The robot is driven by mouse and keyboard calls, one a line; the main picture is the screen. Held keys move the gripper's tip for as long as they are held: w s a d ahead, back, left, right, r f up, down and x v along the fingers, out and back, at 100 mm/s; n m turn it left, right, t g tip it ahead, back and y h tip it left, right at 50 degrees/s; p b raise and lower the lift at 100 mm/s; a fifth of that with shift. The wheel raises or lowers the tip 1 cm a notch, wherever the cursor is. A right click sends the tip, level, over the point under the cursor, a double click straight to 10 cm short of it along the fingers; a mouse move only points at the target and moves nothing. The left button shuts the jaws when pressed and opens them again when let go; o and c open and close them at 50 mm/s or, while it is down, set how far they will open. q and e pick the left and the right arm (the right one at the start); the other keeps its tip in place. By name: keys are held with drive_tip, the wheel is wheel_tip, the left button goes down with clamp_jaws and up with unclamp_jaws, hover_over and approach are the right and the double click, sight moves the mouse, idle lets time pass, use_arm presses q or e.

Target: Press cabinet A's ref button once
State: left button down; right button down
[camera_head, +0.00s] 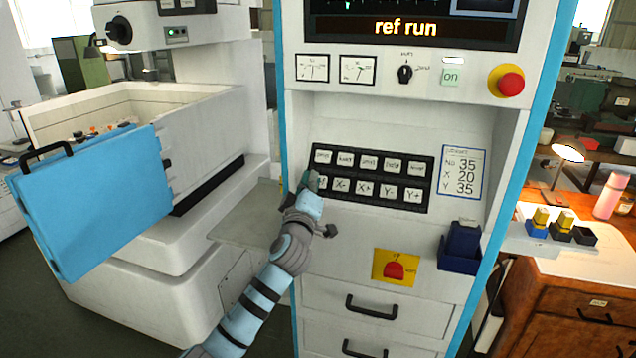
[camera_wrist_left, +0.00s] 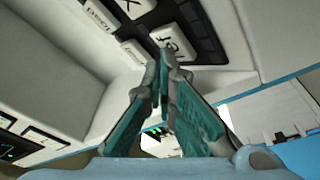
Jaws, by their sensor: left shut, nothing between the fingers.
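Cabinet A (camera_head: 410,130) is a white console with blue edges, and its screen (camera_head: 405,29) reads "ref run". The black keypad (camera_head: 372,178) has two rows of white keys. The ref button (camera_head: 322,183) is at the left end of the lower row, partly hidden by my left gripper (camera_head: 311,180). In the left wrist view the ref button (camera_wrist_left: 176,42) is just beyond the tips of my left gripper (camera_wrist_left: 167,66). The fingers are shut and empty. I cannot tell whether the tips touch the key. My right gripper is not in view.
An X- key (camera_head: 341,186) is beside the ref button. A red knob (camera_head: 509,82) is at the upper right and a red switch on a yellow plate (camera_head: 395,267) lies below. A blue door panel (camera_head: 100,195) stands open at the left.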

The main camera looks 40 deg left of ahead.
use_arm(q)
drive_tip(key=shift+s+d+r+p, duration=0.2)
drive_tip(key=shift+s+r+p, duration=0.25)
drive_tip(key=shift+s, duration=0.2)
drive_tip(key=s+r+p, duration=0.1)
drive_tip(key=s, duration=0.1)
drive_tip(key=s+d+r+p, duration=0.1)
drive_tip(key=r, duration=0.1)
drive_tip(key=shift+s+d, duration=0.15)
drive_tip(key=shift+s, duration=0.25)
idle(0.7)
